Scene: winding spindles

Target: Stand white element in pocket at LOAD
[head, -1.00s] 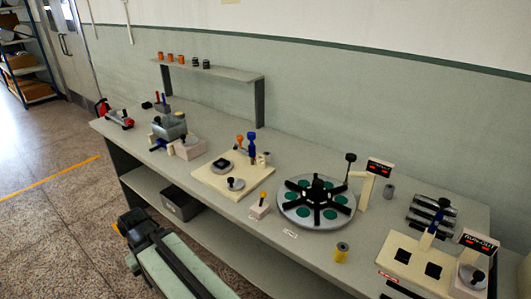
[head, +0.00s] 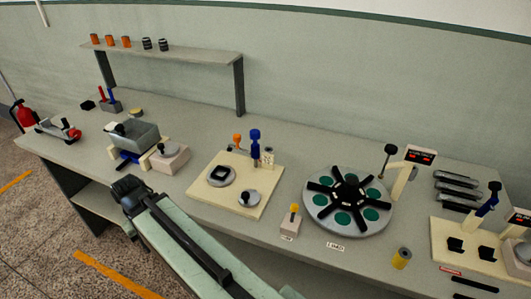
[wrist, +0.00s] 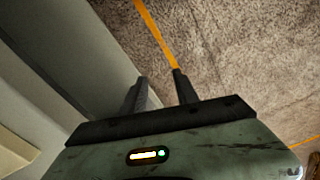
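The round grey turntable (head: 318,220) has dark spokes and several green pockets. A small LOAD label (head: 335,246) lies on the bench at its front edge, near a green pocket (head: 343,218). I cannot pick out a white element for sure. A small pale block (head: 267,159) with dark marks stands beside the blue post, and two dark pieces with pale bands (head: 155,44) stand on the shelf. My gripper (head: 128,190) is at the bench's front edge, left of the turntable. In the wrist view my gripper (wrist: 160,75) has its fingers apart with nothing between them.
A yellow-grey cylinder (head: 401,258) and a yellow-knobbed block (head: 290,222) stand near the turntable. A cream plate (head: 238,205) with fixtures lies left of it. The shelf (head: 185,60) also holds several orange pieces (head: 110,41). Floor (wrist: 230,55) lies under the gripper.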

